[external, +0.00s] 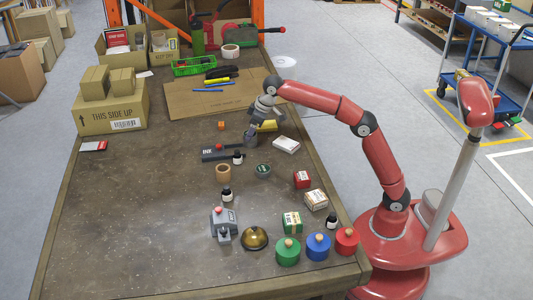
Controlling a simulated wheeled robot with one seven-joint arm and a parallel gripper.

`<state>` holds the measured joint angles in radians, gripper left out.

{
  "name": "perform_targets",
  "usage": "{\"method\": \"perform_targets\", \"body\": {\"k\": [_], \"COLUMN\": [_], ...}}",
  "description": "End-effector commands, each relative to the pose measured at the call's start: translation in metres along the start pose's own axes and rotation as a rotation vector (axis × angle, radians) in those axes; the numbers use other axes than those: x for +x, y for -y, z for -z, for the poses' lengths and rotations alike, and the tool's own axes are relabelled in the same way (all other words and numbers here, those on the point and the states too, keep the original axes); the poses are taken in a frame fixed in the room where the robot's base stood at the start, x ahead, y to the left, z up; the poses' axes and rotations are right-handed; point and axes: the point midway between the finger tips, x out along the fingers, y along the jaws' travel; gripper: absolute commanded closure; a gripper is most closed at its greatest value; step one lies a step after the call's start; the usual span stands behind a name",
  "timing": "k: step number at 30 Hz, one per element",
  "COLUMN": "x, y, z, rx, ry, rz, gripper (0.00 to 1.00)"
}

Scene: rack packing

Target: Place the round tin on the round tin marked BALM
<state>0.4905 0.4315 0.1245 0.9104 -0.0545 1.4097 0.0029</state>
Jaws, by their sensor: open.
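My gripper (251,139) is at mid-table, pointing down, with its jaws open. Its fingertips are small and dark, and I cannot tell whether anything lies between them. A dark green round tin (263,170) lies flat on the table, in front of the gripper and a little right. Its top lettering is too small to read, so I cannot tell whether it is the one marked BALM. I cannot clearly make out a second such tin; the gripper may hide it.
A tan roll (223,172) and small dark bottle (238,158) are close by. A white box (286,145) lies right of the gripper; a yellow item (267,126) is partly behind it. Red (347,241), blue (318,246) and green (288,250) knobbed containers line the front. The left table is mostly clear.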

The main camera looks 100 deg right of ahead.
Motion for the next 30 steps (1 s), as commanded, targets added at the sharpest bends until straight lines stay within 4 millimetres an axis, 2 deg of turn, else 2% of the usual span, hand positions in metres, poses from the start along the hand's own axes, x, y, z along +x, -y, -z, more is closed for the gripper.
{"method": "perform_targets", "body": {"k": [1, 6, 12, 18, 24, 28, 30], "x": [-0.013, -0.052, -0.089, -0.106, -0.111, -0.121, -0.128], "y": [0.0, 0.0, 0.0, 0.0, 0.004, 0.026, 0.043], "z": [0.001, 0.002, 0.002, 0.001, -0.003, -0.023, -0.045], "rx": [-0.001, 0.0, -0.001, -0.001, -0.008, -0.043, -0.074], "ry": [-0.004, -0.004, -0.003, 0.0, -0.002, -0.01, -0.016], "rz": [0.0, 0.0, 0.0, 0.0, 0.001, 0.009, 0.016], "gripper": [0.29, 0.29, 0.29, 0.29, 0.29, 0.29, 0.29]}}
